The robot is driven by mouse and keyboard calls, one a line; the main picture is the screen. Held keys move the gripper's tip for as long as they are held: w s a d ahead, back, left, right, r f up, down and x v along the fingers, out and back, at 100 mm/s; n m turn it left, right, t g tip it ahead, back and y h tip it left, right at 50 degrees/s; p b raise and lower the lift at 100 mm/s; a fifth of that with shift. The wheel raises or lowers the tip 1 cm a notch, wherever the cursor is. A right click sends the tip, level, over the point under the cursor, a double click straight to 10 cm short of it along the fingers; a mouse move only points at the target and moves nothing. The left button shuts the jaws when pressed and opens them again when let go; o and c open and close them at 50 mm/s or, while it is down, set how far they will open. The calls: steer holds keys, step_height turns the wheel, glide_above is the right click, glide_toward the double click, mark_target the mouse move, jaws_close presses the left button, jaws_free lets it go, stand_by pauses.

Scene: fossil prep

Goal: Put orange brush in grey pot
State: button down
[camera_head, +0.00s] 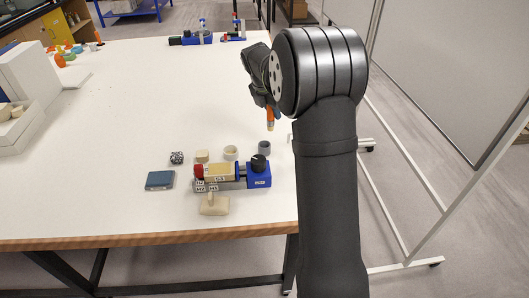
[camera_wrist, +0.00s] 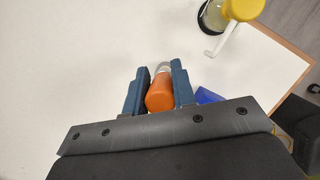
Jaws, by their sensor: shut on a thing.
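My gripper (camera_wrist: 159,88) is shut on the orange brush (camera_wrist: 160,94), which sits between its two dark fingers in the wrist view. In the head view my gripper (camera_head: 267,101) is above the right part of the table, and the brush (camera_head: 270,116) hangs below it, roughly upright with its pale tip down. The small grey pot (camera_head: 264,147) stands on the table below the brush in the picture, beside the blue device. The brush tip shows above the pot, apart from it. The grey pot is not clearly seen in the wrist view.
A cream pot (camera_head: 231,153), a pale block (camera_head: 202,156) and a patterned cube (camera_head: 176,158) stand left of the grey pot. A blue-and-red device (camera_head: 258,178) is in front. A dark blue box (camera_head: 160,180) lies further left. The table's middle is clear.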

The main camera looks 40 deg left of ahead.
steer(key=shift+s+a+r+n+y, duration=0.15)
steer(key=shift+s+a+r+n, duration=0.1)
steer(key=shift+s+n, duration=0.2)
steer(key=shift+s+a+r+n+y, duration=0.15)
steer(key=shift+s+a+n, duration=0.15)
steer(key=shift+n, duration=0.45)
steer(key=f, duration=1)
steer(key=shift+s, duration=0.2)
steer(key=shift+f, duration=0.1)
steer(key=c, duration=1.2)
jaws_free()
steer(key=v, duration=1.2)
